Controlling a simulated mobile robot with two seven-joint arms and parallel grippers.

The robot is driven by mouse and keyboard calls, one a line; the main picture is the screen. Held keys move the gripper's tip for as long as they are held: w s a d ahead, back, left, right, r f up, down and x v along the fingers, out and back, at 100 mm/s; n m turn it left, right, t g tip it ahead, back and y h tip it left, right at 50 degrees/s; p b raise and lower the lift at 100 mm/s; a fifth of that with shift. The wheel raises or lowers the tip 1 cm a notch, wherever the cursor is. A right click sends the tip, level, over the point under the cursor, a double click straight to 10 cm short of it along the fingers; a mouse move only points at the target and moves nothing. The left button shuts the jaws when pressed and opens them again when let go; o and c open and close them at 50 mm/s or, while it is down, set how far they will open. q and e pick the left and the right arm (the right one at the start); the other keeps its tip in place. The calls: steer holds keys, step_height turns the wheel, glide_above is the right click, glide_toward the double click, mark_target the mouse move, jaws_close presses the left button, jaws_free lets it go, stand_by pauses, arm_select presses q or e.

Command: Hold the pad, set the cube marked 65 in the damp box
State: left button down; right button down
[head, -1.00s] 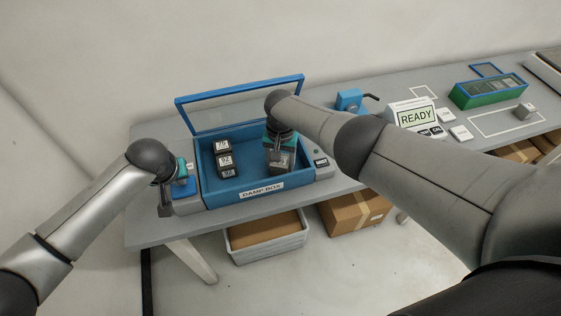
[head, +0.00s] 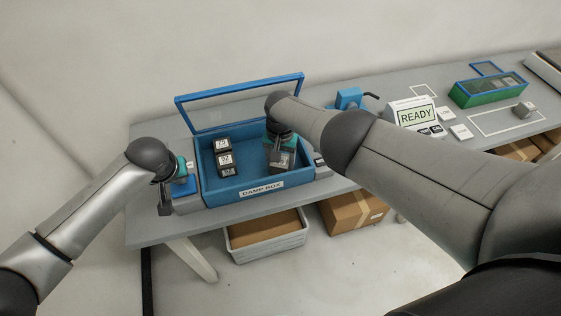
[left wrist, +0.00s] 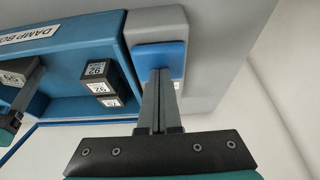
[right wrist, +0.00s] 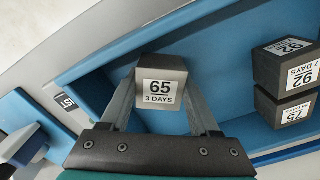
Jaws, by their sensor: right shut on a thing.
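The damp box (head: 262,188) is a blue open box with its clear, blue-framed lid (head: 240,100) raised. The cube marked 65 (right wrist: 160,80) is dark grey with a white "65, 3 DAYS" label. My right gripper (head: 281,150) is shut on this cube, its fingers on both sides, inside the box's outline at the right part. I cannot tell whether the cube touches the floor. The blue pad (left wrist: 150,55) sits on a grey block at the box's left end. My left gripper (left wrist: 160,100) is shut and empty, its fingertips at the pad and apparently touching it.
Several other labelled dark cubes, including one marked 92 (right wrist: 285,70), stand in a row in the box's left part. The box floor between them and the held cube is clear. A READY display (head: 416,116), a green case (head: 488,92) and another cube (head: 524,109) are further right.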

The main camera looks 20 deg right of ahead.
arm_select(q)
steer(key=shift+s+f, duration=0.1)
arm_select(e)
steer(key=shift+c, duration=0.2)
jaws_free()
steer(key=shift+r, duration=0.1)
steer(key=shift+r, duration=4.95)
steer(key=s+a+r, duration=0.1)
steer(key=s+a, duration=0.1)
steer(key=s, duration=0.7)
steer(key=s+a+r, duration=0.2)
steer(key=s+a, duration=0.1)
steer(key=s, duration=0.7)
steer(key=shift+a, duration=0.3)
